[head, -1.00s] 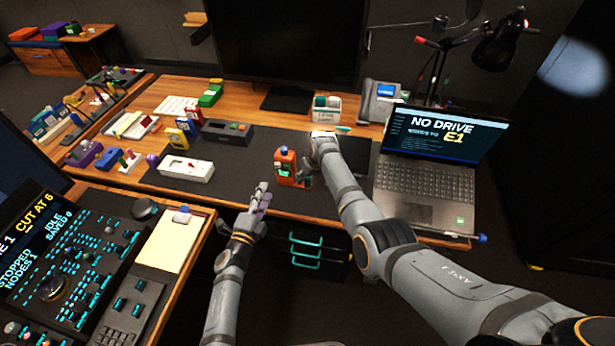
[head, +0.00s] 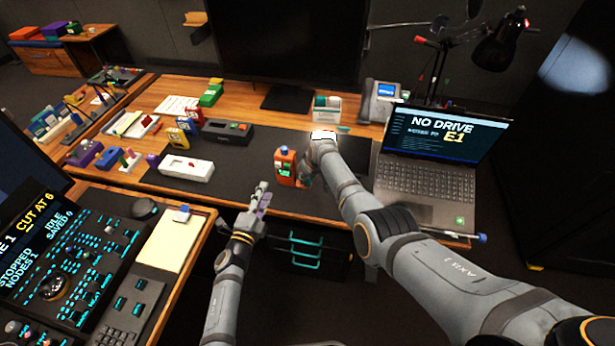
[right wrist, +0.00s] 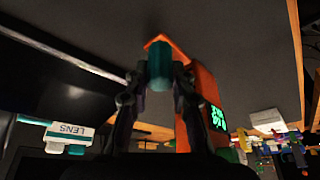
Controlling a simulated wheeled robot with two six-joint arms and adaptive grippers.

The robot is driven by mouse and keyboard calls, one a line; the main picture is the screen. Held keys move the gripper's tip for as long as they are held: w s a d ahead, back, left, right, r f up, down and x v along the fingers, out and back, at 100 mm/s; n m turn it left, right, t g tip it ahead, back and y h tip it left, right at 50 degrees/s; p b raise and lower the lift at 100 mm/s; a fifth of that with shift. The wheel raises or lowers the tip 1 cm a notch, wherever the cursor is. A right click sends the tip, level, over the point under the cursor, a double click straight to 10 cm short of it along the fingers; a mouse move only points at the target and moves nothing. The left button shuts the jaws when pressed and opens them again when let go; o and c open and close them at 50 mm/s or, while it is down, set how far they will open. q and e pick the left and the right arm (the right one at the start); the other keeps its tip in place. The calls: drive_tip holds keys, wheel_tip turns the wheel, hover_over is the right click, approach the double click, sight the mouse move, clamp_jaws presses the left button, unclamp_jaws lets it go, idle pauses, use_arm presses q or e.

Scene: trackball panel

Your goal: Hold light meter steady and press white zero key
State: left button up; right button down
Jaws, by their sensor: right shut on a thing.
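The orange light meter (head: 284,170) stands on the dark desk mat near the desk's front edge, with a pale bluish part on top and a small green display. In the right wrist view, its orange body and green display (right wrist: 218,120) sit just behind a teal cylinder (right wrist: 160,66). My right gripper (head: 306,172) is at the meter's right side. In the wrist view its fingers are closed on the teal part against the meter. My left gripper (head: 264,193) is in front of the meter, lower and left, apart from it. Its opening is unclear. I cannot make out the white zero key.
A white device (head: 186,167) and a black box (head: 228,131) lie left of the meter. An open laptop (head: 425,180) is to the right. A lens container (head: 326,108) stands behind my right gripper. The mat between the white device and meter is clear.

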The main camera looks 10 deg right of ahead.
use_arm(q)
clamp_jaws()
idle(1.3)
